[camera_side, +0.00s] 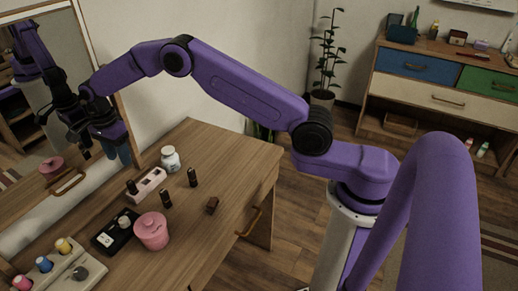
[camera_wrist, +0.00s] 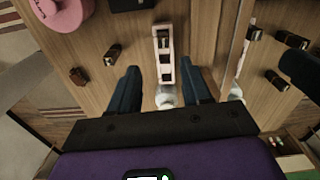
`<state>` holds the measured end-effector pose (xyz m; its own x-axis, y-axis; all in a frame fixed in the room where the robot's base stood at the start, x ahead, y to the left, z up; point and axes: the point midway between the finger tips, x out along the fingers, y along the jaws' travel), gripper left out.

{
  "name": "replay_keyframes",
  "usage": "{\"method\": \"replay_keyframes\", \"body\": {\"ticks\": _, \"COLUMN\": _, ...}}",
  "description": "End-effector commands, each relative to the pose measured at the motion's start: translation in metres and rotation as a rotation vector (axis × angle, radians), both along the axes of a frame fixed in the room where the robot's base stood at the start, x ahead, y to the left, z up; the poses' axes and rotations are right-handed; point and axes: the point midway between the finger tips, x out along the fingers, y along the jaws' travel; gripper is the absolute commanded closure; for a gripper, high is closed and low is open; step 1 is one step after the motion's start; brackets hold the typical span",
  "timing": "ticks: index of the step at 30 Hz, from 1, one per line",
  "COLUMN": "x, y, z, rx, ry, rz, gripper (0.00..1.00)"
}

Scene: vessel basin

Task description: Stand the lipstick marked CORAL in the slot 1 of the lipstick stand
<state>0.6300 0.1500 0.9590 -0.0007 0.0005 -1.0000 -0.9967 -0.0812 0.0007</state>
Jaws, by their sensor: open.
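In the wrist view the stand (camera_wrist: 157,50) shows between my fingers. Two dark lipsticks stand upright on the table, one (camera_side: 166,199) close to the stand and one (camera_side: 193,177) farther right. The nearer one seems to show in the wrist view (camera_wrist: 112,53); the other seems hidden by a finger. No marking, CORAL included, is readable. My gripper (camera_side: 103,148) is open and empty, well above the table; its fingers also show in the wrist view (camera_wrist: 160,68).
A pink lidded jar (camera_side: 151,231), a black tray (camera_side: 107,238) and a holder with coloured spools (camera_side: 62,270) occupy the near table. A white jar (camera_side: 170,159) stands behind the stand. A small brown block (camera_side: 212,205) lies to the right. The mirror (camera_side: 75,40) borders the left side.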

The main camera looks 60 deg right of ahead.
Motion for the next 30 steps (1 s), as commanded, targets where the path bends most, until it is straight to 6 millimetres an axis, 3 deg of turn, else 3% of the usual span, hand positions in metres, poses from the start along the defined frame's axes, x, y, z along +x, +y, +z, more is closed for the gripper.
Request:
{"method": "replay_keyframes", "body": {"ticks": 5, "x": -0.034, "y": 0.022, "z": 0.034, "rx": 0.002, "ry": -0.008, "rz": 0.270, "gripper": 0.52}}
{"method": "replay_keyframes", "body": {"ticks": 15, "x": -0.147, "y": 0.041, "z": 0.094, "rx": 0.003, "ry": -0.016, "rz": 0.938, "gripper": 0.52}}
{"method": "replay_keyframes", "body": {"ticks": 23, "x": -0.251, "y": 0.024, "z": 0.121, "rx": 0.002, "ry": -0.026, "rz": 1.451, "gripper": 0.52}}
{"method": "replay_keyframes", "body": {"ticks": 30, "x": -0.347, "y": -0.016, "z": 0.129, "rx": 0.000, "ry": -0.033, "rz": 1.923, "gripper": 0.52}}
